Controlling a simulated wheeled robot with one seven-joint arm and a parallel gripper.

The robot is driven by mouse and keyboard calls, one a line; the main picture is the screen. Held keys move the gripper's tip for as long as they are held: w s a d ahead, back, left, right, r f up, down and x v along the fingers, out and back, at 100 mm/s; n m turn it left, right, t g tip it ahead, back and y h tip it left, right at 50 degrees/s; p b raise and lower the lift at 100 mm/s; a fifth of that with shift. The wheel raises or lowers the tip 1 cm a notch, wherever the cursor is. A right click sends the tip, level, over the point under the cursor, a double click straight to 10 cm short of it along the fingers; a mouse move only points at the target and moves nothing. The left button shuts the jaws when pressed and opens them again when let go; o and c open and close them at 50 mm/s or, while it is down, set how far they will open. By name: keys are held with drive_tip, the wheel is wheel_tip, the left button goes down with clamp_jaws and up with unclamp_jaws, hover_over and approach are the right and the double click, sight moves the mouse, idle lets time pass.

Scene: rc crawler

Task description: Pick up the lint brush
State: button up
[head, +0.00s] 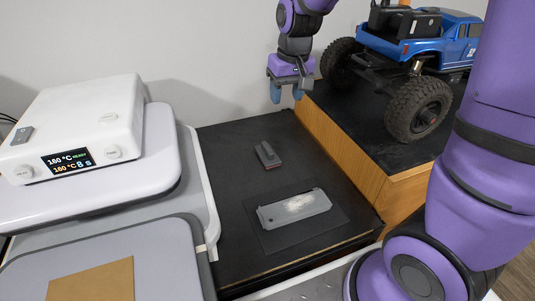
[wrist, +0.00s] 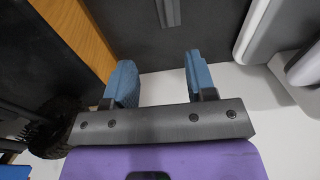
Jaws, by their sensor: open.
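A small dark grey block with a raised grip and a reddish lower edge, which looks like the lint brush (head: 267,154), lies on the black work surface (head: 230,150). In the wrist view a grey piece that looks like the same brush (wrist: 168,12) shows at the top edge, partly cut off, beyond and between the fingertips. My gripper (head: 286,94) hangs above the back edge of the black surface, behind and above the brush. Its two blue fingers, also in the wrist view (wrist: 160,65), are apart with nothing between them.
A grey plate with a whitish patch (head: 295,208) lies on a dark mat (head: 264,240) in front of the brush. A white heated machine (head: 75,125) stands left. A blue crawler truck (head: 415,60) sits on a raised wooden-sided block (head: 345,150) at right, close to my gripper.

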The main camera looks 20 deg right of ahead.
drive_tip(key=w+a+f+g, duration=0.15)
drive_tip(key=w+f, duration=0.35)
drive_tip(key=f, duration=0.5)
hover_over(268, 148)
drive_tip(key=shift+h, duration=0.3)
drive_tip(key=f, duration=0.5)
drive_tip(key=shift+d, duration=0.3)
drive_tip(key=shift+a+f, duration=0.15)
drive_tip(key=shift+f, duration=1.45)
drive_tip(key=shift+a+f, duration=0.1)
drive_tip(key=shift+f, duration=1.5)
drive_tip(key=shift+c, duration=0.2)
clamp_jaws()
